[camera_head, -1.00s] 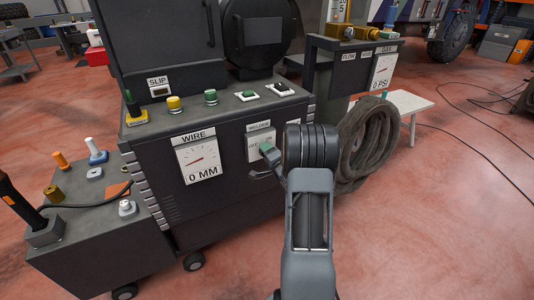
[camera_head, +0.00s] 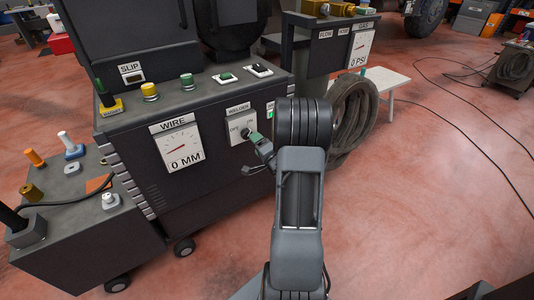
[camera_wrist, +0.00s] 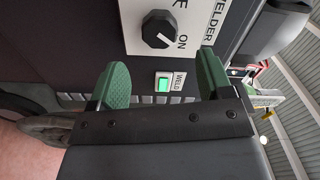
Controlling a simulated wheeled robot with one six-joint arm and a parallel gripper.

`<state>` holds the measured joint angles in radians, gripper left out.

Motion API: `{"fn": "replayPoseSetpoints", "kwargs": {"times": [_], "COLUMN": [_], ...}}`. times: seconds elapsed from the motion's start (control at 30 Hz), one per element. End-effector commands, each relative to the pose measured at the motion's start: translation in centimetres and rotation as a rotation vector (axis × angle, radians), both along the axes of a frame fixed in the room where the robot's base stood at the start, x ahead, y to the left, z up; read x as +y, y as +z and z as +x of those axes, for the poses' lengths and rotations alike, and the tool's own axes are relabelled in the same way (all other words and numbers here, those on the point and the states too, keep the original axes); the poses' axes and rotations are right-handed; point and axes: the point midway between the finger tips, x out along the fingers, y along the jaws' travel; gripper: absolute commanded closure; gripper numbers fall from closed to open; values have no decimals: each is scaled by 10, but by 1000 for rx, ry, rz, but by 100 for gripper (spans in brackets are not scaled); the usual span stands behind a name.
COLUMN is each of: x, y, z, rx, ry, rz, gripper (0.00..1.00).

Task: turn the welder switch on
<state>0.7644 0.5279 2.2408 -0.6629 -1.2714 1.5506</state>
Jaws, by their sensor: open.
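The welder switch is a black round knob on a white plate marked OFF and ON, on the dark machine's front; it shows in the head view (camera_head: 246,132) and in the wrist view (camera_wrist: 157,29). Its white mark points to the lower right in the wrist view, towards the ON side. My gripper (camera_head: 259,146) is close in front of the plate. In the wrist view my gripper (camera_wrist: 162,75) is open, its green-padded fingers apart and empty, with the knob beyond and between them. A green lit WELD light (camera_wrist: 163,85) is beside the plate.
The wire gauge (camera_head: 181,146) is left of the switch. Buttons and small switches line the machine's top ledge. A hose coil (camera_head: 352,122) hangs to the right, near a white bench (camera_head: 385,80). Red floor is open at the right, with cables across it.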

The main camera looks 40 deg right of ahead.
Motion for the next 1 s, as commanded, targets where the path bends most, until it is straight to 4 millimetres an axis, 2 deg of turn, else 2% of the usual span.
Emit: {"fn": "replayPoseSetpoints", "kwargs": {"times": [0.03,0.2,0.4,0.6,1.0], "x": [1,5,8,10,10], "y": [1,1,0,0,0], "z": [-11,-40,-62,-69,-69], "rx": [1,1,0,0,0], "ry": [-4,-3,-2,0,0], "rz": [2,1,0,0,0], "gripper": [27,27,27,27,27]}}
